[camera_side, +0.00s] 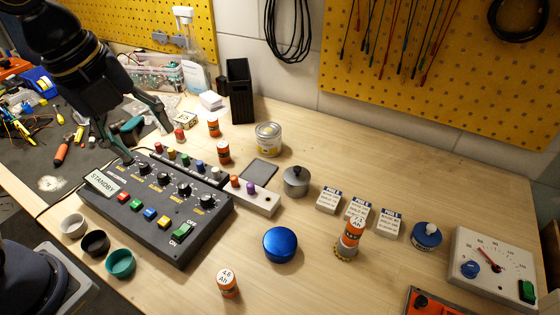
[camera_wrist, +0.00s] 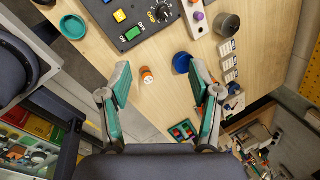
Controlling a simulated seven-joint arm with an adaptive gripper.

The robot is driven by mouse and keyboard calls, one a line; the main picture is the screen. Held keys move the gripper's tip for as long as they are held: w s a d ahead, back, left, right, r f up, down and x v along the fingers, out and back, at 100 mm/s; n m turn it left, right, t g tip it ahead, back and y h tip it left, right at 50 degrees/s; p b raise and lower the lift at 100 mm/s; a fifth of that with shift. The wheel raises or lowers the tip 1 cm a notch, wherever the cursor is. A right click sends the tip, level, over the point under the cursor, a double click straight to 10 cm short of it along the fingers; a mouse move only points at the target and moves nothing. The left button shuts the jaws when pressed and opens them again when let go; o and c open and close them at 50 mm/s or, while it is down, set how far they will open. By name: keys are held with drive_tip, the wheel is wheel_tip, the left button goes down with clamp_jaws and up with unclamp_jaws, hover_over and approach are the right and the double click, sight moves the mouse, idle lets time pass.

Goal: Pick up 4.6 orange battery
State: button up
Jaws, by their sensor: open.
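The orange battery marked 4.6 Ah (camera_side: 228,285) stands upright on the wooden bench near the front edge, its white labelled top facing up. In the wrist view the battery (camera_wrist: 147,77) shows between my open fingers, nearer the left one, and well below them. My gripper (camera_side: 147,143) is open and empty. In the side view it hangs above the back left of the control box, far from this battery. Both fingers also show in the wrist view (camera_wrist: 160,70), spread apart. Nothing hides the battery in either view.
A second orange battery, marked 7.1 Ah (camera_side: 352,232), stands on a small brass-coloured base. A blue round lid (camera_side: 280,245) lies between the two. The black control box (camera_side: 156,205) and three small cups, one teal (camera_side: 120,263), stand to the left. Bare wood surrounds the 4.6 battery.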

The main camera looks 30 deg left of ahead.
drive_tip(key=d+f+m+g, duration=0.2)
drive_tip(key=d+f+m, duration=0.2)
drive_tip(key=d+m, duration=0.5)
drive_tip(key=g, duration=0.1)
hover_over(225, 277)
wheel_tip(225, 277, down, 3)
drive_tip(key=shift+m+y, duration=0.3)
drive_tip(key=shift+m, duration=0.3)
wheel_tip(225, 277, down, 11)
drive_tip(key=shift+d+f, duration=0.1)
drive_tip(key=shift+f, duration=2.8)
drive_tip(key=shift+c, duration=0.2)
clamp_jaws()
